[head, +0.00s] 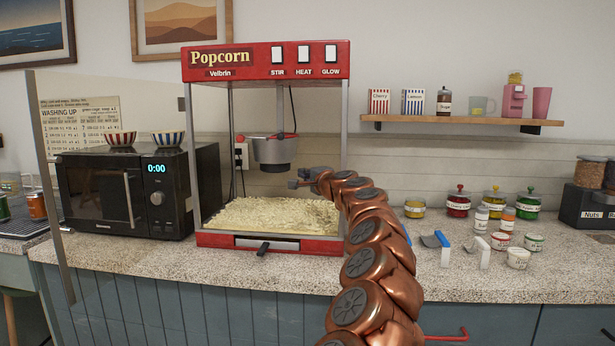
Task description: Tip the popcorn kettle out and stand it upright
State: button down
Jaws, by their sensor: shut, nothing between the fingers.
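The grey popcorn kettle (273,152) hangs upright inside the red popcorn machine (265,62). A red handle or lever (283,136) shows at its top. A heap of popcorn (270,214) covers the floor of the machine below the kettle. The machine's glass door (110,180) stands swung open to the left. My gripper (295,184) is at the machine's open front, below and to the right of the kettle. It is shut and empty, and appears apart from the kettle.
A black microwave (120,192) with two striped bowls stands left of the machine, behind the open door. Several jars, small tubs and scoops lie on the counter (555,280) to the right. A wooden shelf (460,121) hangs above them.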

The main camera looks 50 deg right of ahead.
jog(key=shift+p+x, duration=0.45)
jog(key=shift+x, duration=2.25)
jog(key=shift+w+f, duration=0.1)
jog(key=shift+w, duration=0.05)
